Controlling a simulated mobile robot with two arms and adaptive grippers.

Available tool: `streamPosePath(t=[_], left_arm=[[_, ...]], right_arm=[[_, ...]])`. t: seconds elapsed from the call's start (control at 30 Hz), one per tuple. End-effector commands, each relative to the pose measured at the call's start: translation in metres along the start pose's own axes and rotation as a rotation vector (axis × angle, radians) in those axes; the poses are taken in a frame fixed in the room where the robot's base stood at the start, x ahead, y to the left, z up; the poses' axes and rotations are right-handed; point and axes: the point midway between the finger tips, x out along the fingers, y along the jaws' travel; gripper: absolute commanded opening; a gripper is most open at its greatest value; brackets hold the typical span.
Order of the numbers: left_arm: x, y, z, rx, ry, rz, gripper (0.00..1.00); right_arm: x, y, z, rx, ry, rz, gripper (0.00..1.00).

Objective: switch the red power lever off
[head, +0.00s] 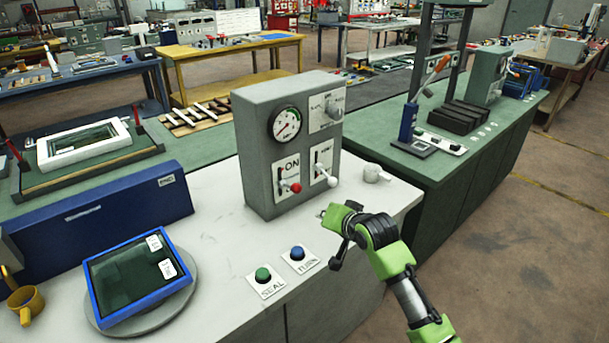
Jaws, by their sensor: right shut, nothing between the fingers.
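The red power lever (291,187) is on the front face of a grey control box (258,118), on a white plate marked ON. Its red knob sticks out toward the lower right. A second lever with a white knob (331,181) sits just right of it on its own plate. My right gripper (336,238) is shut and empty, in front of the box, below and right of the red lever and apart from it. The dark fingers point to the left and down, above the counter's front edge. My left gripper is not in view.
A green SEAL button (263,275) and a blue TURN button (297,253) sit on the white counter (215,235) in front of the box. A blue-framed panel (125,275) lies on a round turntable (175,303) at left. A small grey knob (373,173) stands right of the box.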

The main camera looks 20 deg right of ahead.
Motion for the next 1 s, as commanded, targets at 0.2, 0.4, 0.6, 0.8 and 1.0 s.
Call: streamPosePath(t=[0.2, 0.4, 0.6, 0.8, 1.0], left_arm=[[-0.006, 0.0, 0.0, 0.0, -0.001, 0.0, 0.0], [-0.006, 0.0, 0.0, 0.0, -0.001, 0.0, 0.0], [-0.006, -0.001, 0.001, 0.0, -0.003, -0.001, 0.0], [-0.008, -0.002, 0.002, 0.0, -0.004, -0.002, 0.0], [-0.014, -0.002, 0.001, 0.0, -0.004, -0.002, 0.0]], right_arm=[[-0.013, -0.04, -0.078, 0.123, 0.095, -0.081, 0.0], [-0.017, -0.048, -0.093, 0.152, 0.112, -0.1, 0.0], [-0.017, -0.047, -0.092, 0.151, 0.112, -0.1, 0.0], [-0.01, -0.048, -0.093, 0.151, 0.111, -0.099, 0.0], [0.014, -0.051, -0.097, 0.152, 0.11, -0.098, 0.0]])
